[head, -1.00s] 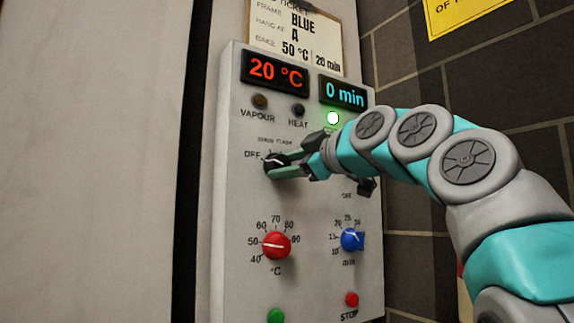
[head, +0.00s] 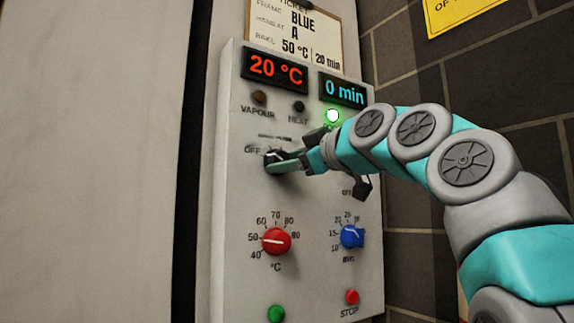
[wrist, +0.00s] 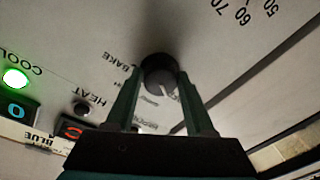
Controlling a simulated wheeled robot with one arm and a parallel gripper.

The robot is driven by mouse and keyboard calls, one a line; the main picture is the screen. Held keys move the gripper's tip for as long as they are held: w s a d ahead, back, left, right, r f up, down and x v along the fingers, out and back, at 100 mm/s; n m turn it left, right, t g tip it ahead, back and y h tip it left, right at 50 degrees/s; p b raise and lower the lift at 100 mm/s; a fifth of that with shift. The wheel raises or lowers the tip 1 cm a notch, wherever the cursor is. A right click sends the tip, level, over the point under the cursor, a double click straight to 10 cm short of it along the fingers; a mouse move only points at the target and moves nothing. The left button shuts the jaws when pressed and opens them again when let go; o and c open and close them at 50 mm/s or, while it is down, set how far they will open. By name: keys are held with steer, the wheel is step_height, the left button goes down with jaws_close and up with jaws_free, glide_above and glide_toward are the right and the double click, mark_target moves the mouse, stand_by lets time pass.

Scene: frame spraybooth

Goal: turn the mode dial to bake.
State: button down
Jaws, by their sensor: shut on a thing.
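The mode dial (head: 272,157) is a small black knob on the grey control panel, right of the OFF label. In the wrist view the dial (wrist: 157,72) sits between my two green fingertips, with a white pointer line on its face. The line points down-right in that view, away from the BAKE label (wrist: 122,70). My gripper (head: 280,162) is shut on the dial, and its fingers also show in the wrist view (wrist: 160,84). My gripper hides part of the mode labels in the head view.
Below are a red temperature knob (head: 277,241), a blue minutes knob (head: 352,237), a green button (head: 276,314) and a red STOP button (head: 352,297). The displays read 20 °C (head: 275,69) and 0 min (head: 342,91). A green lamp (head: 333,115) is lit. A ticket (head: 300,38) hangs above.

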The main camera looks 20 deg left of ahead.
steer(key=m+t, duration=0.1)
steer(key=m, duration=0.8)
steer(key=m+t+h+p, duration=0.1)
steer(key=m, duration=0.8)
steer(key=m+p, duration=0.1)
steer(key=m, duration=0.7)
steer(key=shift+s+a+m+t+h, duration=0.2)
steer(key=shift+s+m+t+h, duration=0.1)
steer(key=shift+m+t+h, duration=0.1)
steer(key=shift+c, duration=1.3)
jaws_free()
